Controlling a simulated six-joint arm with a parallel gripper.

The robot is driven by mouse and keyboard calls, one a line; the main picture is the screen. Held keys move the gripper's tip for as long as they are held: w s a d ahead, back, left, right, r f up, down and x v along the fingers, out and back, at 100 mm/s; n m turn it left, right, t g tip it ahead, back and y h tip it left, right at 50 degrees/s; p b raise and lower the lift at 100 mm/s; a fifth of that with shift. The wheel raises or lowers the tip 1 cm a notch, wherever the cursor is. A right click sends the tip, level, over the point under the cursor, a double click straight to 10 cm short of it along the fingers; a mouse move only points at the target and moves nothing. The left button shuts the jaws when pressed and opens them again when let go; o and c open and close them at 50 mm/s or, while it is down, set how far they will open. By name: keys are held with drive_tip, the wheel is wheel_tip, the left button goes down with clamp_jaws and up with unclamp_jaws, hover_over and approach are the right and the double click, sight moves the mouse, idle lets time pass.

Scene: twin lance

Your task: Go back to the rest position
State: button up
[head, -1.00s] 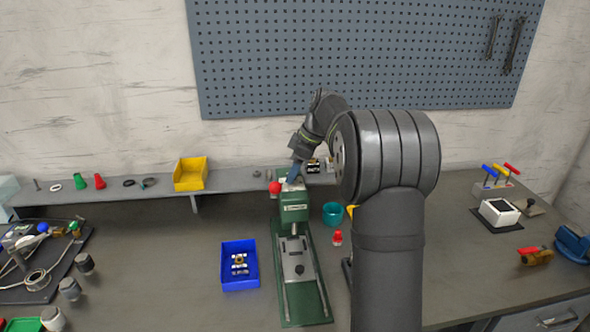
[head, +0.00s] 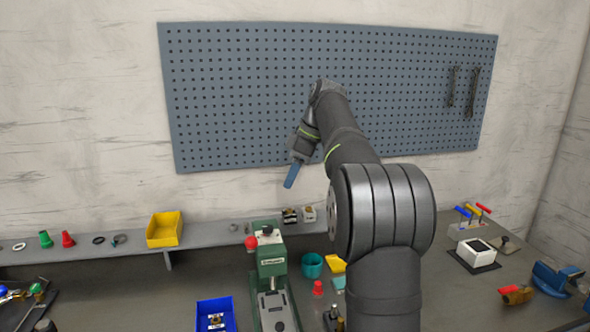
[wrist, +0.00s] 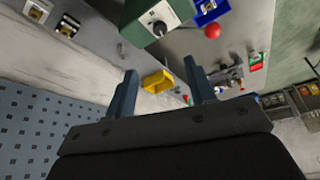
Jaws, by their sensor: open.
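My gripper (head: 291,175) is raised above the bench, in front of the lower part of the pegboard. In the wrist view its two blue-grey fingers (wrist: 163,88) stand apart with nothing held between them. The arm reaches up from the right of the head view and bends down at the wrist. The green press (head: 268,262) with a red ball knob stands below the gripper, apart from it. The press also shows at the top of the wrist view (wrist: 140,25).
The pegboard (head: 230,100) hangs on the wall behind the arm. A yellow bin (head: 164,229) is on the back shelf. A blue tray (head: 215,314) with small parts, a teal cup (head: 312,265) and a red-topped piece (head: 318,288) are near the press. Air around the gripper is clear.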

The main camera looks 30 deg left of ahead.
sight(269, 227)
drive_tip(key=shift+w+d+r, duration=0.1)
drive_tip(key=shift+d+r, duration=0.15)
drive_tip(key=shift+r, duration=0.4)
drive_tip(key=shift+f, duration=0.1)
drive_tip(key=x, duration=1.7)
drive_tip(key=shift+f, duration=0.15)
